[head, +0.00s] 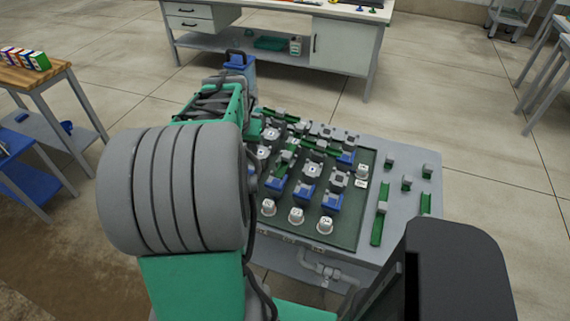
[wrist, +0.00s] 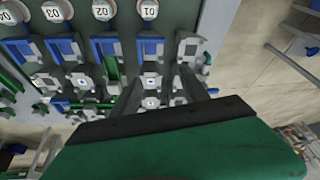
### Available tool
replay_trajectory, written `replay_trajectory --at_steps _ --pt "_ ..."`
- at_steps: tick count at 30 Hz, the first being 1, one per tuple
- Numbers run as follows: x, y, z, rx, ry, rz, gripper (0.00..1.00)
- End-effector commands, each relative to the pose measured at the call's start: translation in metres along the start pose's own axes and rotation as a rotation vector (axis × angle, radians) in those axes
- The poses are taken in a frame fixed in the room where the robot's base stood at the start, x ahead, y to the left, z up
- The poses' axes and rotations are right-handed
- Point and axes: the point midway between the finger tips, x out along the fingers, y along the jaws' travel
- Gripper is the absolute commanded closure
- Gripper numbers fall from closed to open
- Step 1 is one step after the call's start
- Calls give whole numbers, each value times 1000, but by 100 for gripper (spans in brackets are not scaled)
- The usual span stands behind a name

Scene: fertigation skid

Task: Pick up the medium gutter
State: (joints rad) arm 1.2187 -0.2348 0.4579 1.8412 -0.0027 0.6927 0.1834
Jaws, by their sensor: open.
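Green gutters of differing length lie on the grey skid table (head: 405,157). A longer gutter (head: 377,228) lies right of the dark panel, and a shorter gutter (head: 425,203) lies further right. Other green gutter pieces (head: 318,148) sit among the blocks on the panel. I cannot tell for sure which one is the medium gutter. My gripper (wrist: 162,88) is open over the panel's blocks in the wrist view, with nothing seen held between its fingers. In the head view my arm hides the gripper and the panel's left part.
The dark panel (head: 345,225) carries grey and blue blocks and white numbered caps (head: 296,214). Small grey blocks (head: 407,183) stand on the table's right side. A pipe (head: 325,270) runs below the front edge. A workbench (head: 290,20) stands behind, with open floor between.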

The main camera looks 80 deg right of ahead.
Motion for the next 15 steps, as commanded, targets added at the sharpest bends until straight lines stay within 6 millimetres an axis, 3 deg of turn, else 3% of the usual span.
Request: replay_trajectory --at_steps 1,3,6,15 --pt "16 42 -12 96 9 32 47" --pt "25 81 -22 184 22 61 47" --pt "32 111 -28 249 32 82 47" --pt "70 119 -29 258 32 85 47"
